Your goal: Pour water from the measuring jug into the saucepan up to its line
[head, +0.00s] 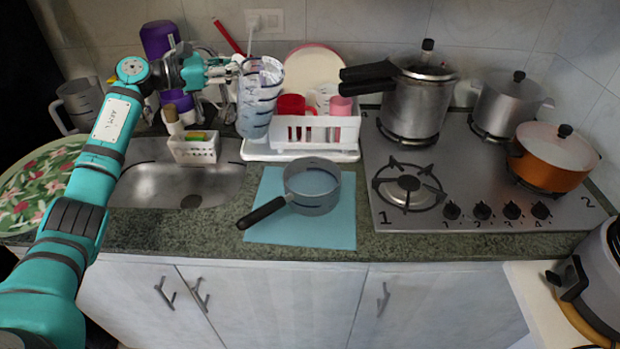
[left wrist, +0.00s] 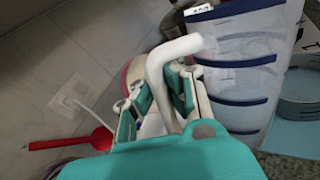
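The measuring jug (head: 259,105) is clear with dark blue bands and hangs upright, or nearly so, in front of the dish rack. It fills the upper right of the left wrist view (left wrist: 238,72). My left gripper (head: 236,70) is shut on the jug's white handle, which passes between the fingers (left wrist: 162,95) in the left wrist view. The water level in the jug is hard to make out. The grey saucepan (head: 316,204) stands on a blue mat (head: 330,232), below and right of the jug, its black handle toward the front left. My right gripper is out of view.
The white dish rack (head: 325,142) with red and pink cups is behind the saucepan. The sink (head: 160,180) lies left and the hob (head: 455,180) right, with a pressure cooker (head: 415,100) and other pots. Air above the saucepan is free.

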